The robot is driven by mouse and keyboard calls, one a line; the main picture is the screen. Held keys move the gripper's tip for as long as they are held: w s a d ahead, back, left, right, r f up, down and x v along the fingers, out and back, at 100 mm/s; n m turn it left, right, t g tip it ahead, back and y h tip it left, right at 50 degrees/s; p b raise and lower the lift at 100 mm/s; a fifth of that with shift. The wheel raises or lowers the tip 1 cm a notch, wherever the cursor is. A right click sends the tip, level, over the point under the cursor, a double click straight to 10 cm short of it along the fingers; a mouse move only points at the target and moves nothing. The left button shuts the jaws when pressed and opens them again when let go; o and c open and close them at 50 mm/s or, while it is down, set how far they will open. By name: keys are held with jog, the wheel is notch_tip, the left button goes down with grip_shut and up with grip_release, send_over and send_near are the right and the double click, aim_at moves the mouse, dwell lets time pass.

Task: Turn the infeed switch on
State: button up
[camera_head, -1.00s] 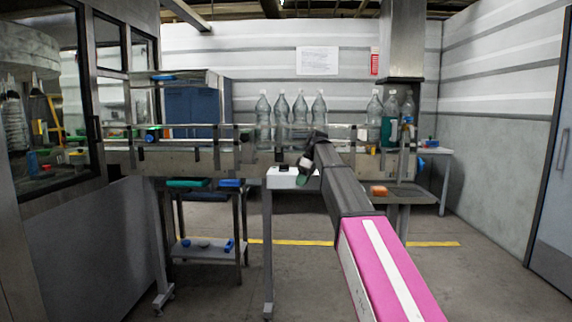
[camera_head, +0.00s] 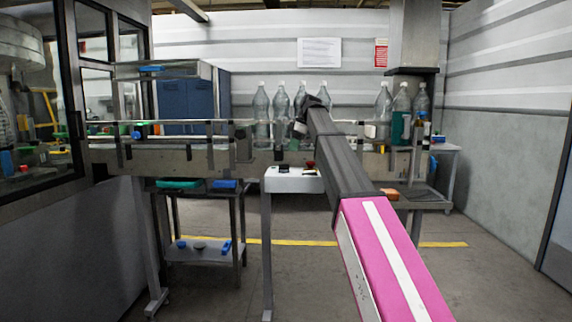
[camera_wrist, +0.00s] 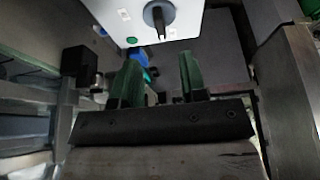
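A white control box (camera_head: 294,181) stands on a post in front of the conveyor, with a dark knob (camera_head: 283,168) and a red button on top. In the wrist view the box (camera_wrist: 200,25) fills the top edge. It carries a grey round rotary switch (camera_wrist: 158,18) with a black handle pointing roughly down the picture, and a small green round part beside it. I cannot read its labels or setting. My gripper (camera_wrist: 159,58) is open and empty, its two dark green fingers apart, below the switch in the picture and not touching it. In the head view my gripper (camera_head: 300,127) is above the box.
The conveyor (camera_head: 210,158) runs behind the box, with several clear bottles (camera_head: 261,115) on it. A shelf cart (camera_head: 198,252) stands left of the post. In the wrist view a dark block (camera_wrist: 80,65) is left of the fingers. The floor in front is open.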

aim_at(284, 168)
jog(key=x, duration=0.8)
jog(key=shift+f, duration=0.2)
jog(key=shift+c, duration=0.3)
grip_shut()
